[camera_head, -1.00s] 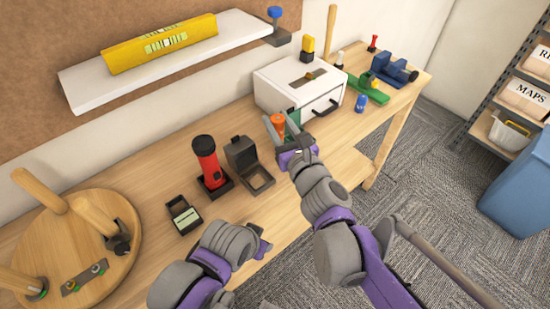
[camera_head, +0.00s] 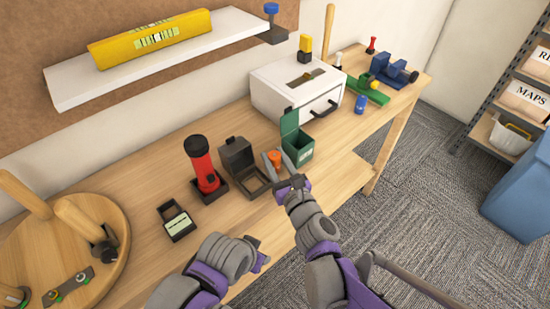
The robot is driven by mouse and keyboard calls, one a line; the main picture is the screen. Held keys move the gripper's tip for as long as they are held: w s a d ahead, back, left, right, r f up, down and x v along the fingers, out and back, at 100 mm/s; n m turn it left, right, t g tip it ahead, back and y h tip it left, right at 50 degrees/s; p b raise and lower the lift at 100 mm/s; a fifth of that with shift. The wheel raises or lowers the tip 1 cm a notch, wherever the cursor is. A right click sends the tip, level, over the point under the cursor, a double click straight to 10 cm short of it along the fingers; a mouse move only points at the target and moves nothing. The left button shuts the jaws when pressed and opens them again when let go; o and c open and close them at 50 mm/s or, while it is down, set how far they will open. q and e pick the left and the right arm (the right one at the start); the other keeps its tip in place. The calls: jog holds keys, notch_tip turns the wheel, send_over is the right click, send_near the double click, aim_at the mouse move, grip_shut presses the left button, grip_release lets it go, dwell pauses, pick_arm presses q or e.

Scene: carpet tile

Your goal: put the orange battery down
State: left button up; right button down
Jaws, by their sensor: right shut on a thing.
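The orange battery (camera_head: 274,157) is between the fingers of my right gripper (camera_head: 280,162), which is shut on it. The gripper is over the workbench, between a dark grey open box (camera_head: 239,157) and a green open box (camera_head: 299,147). I cannot tell whether the battery touches the bench top. My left gripper (camera_head: 260,262) is low in the view near the bench's front edge. Its fingers are mostly hidden behind its own arm, so its opening does not show.
A red flashlight (camera_head: 204,165) stands in a dark holder left of the grey box. A small black case (camera_head: 177,222) lies in front of it. A white drawer unit (camera_head: 268,91) stands behind the green box. A round wooden piece (camera_head: 110,270) fills the bench's left end.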

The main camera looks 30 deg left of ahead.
jog(key=c, duration=0.8)
grip_release()
jog(key=shift+f, duration=0.15)
jog(key=shift+o, duration=0.2)
jog(key=shift+r, duration=0.25)
jog(key=v, duration=1.2)
jog(key=shift+p, duration=0.3)
